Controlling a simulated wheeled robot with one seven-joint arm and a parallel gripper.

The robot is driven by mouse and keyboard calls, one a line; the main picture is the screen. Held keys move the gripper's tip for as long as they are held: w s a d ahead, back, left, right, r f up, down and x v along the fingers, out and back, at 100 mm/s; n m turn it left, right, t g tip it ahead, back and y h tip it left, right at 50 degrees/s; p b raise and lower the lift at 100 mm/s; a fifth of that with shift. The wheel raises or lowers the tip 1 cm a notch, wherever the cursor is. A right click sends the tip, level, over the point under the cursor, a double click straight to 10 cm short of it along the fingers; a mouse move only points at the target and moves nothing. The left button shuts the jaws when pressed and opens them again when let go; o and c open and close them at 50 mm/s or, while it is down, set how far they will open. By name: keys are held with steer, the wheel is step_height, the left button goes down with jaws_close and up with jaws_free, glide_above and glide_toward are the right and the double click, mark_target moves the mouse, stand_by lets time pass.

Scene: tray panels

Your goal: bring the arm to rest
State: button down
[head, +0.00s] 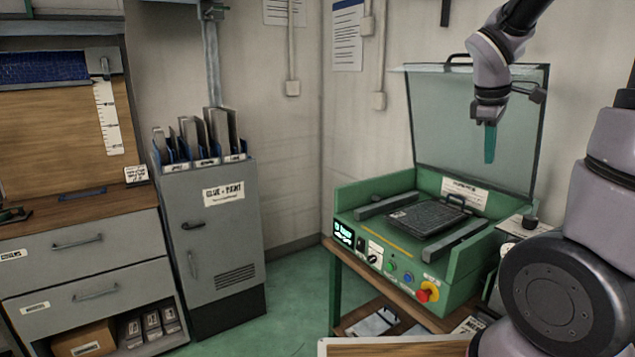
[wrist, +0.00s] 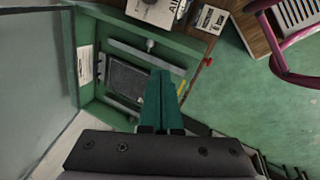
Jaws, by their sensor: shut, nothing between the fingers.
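My gripper (head: 490,143) hangs at the end of my arm on the right of the head view, fingers pointing down. Its teal fingers are shut with nothing between them, and they also show closed together in the wrist view (wrist: 162,100). It is in the air above the green machine (head: 452,266), in front of the raised clear lid (head: 440,125), apart from both. A dark tray-like panel (head: 425,218) with a handle lies in the machine's bed between two grey rails. In the wrist view the dark panel (wrist: 127,79) is partly hidden by the fingers.
A grey cabinet (head: 212,240) with upright panels in its top stands left of the machine. A workbench with drawers (head: 85,270) is at the far left. Green floor (head: 285,300) lies open between. A pinkish-red chair frame (wrist: 275,60) shows in the wrist view.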

steer(key=s+a+r+m+t+y, duration=0.4)
steer(key=s+a+r+m, duration=0.5)
steer(key=s+a+m, duration=0.4)
steer(key=shift+s+a+t+y, duration=0.3)
steer(key=shift+s+a+y, duration=0.05)
steer(key=shift+a+y, duration=0.2)
steer(key=shift+r, duration=0.1)
stand_by(1.0)
